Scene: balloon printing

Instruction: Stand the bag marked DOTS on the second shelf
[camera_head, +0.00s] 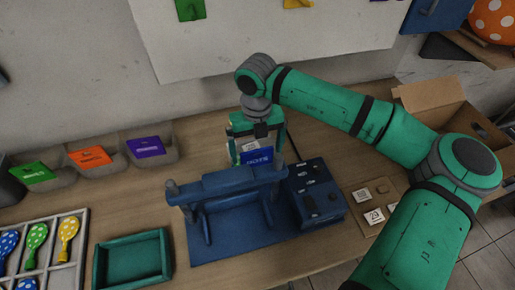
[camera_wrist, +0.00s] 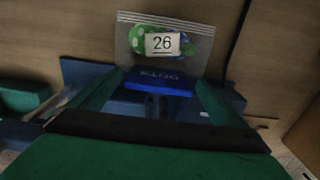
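The bag marked DOTS has a blue header card (camera_head: 257,157), seen behind the blue press in the head view. In the wrist view, its blue card (camera_wrist: 160,81) lies toward me. Its clear pouch (camera_wrist: 190,55) stretches away, with green and blue balloons and a white label reading 26. My gripper (camera_head: 257,148) points down over the bag. Its two fingers (camera_wrist: 158,85) are spread, one on each side of the blue card. I cannot tell whether they touch its edges. I cannot make out the second shelf in either view.
The blue press (camera_head: 230,185) and a dark blue control box (camera_head: 318,193) stand just in front of my gripper. Bins with green, orange and purple cards (camera_head: 146,147) line the left back. A green tray (camera_head: 132,260) is at front left. An open cardboard box (camera_head: 440,97) stands at right.

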